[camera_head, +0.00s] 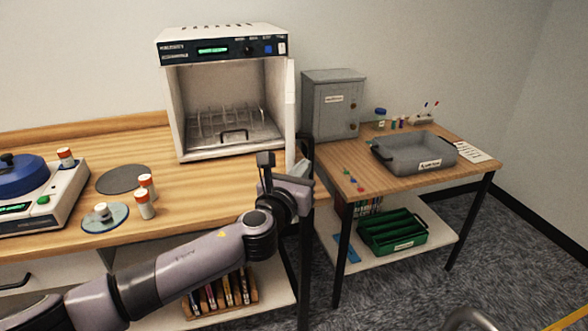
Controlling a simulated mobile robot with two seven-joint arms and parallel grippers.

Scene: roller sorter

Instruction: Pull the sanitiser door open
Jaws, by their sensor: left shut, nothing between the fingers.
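The sanitiser (221,47) is a white box with a dark control panel and a green display, at the back of the wooden counter. Its door (290,115) stands swung out at the right side, seen nearly edge-on, so the inside is exposed. A wire rack (225,122) sits inside on a tray. A dark bar, possibly the door handle (306,147), shows right of the door's lower part. My left gripper (281,172) is shut and empty, in front of the door's lower end. Whether it touches the door is unclear. My right gripper is out of view.
The side table at right holds a grey cabinet (333,105) close to the door and a grey tray (415,147). A green crate (393,238) is on its lower shelf. At left are orange-capped jars (143,210) and a blue-lidded device (20,175).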

